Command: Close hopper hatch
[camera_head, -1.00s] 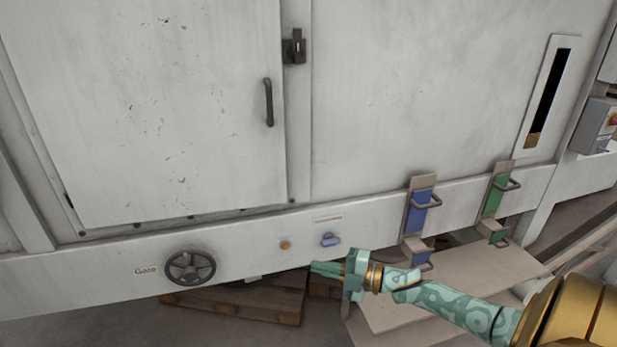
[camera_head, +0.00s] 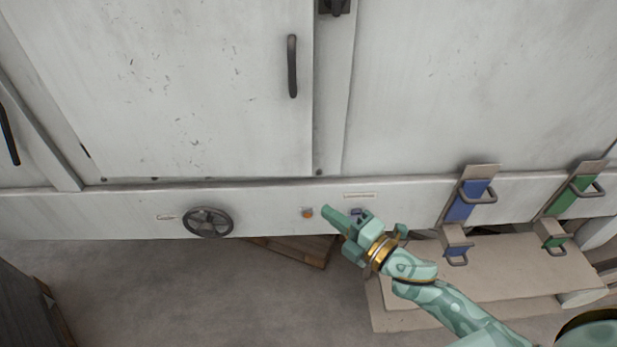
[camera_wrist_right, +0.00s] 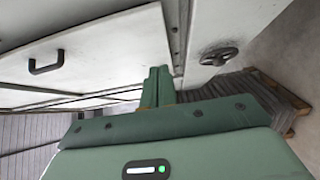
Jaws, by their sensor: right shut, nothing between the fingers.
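The hopper hatch (camera_head: 210,90) is a large scuffed off-white door at the upper left of the head view. Its dark bar handle (camera_head: 292,66) is on its right side. The door appears to lie against the frame, but I cannot tell whether it is fully shut. A dark latch (camera_head: 335,7) on the post beside it is cut by the top edge. My right gripper (camera_head: 327,210) is shut and empty, in front of the lower rail and below the hatch. The right wrist view also shows the hatch (camera_wrist_right: 110,45) and its handle (camera_wrist_right: 46,63). My left gripper is not in view.
A dark handwheel (camera_head: 208,222) and an orange button (camera_head: 307,213) sit on the lower rail. Blue (camera_head: 468,200) and green (camera_head: 575,196) handled brackets stand to the right above a beige platform (camera_head: 520,275). A wooden pallet (camera_head: 300,250) lies under the machine. Floor at lower left is clear.

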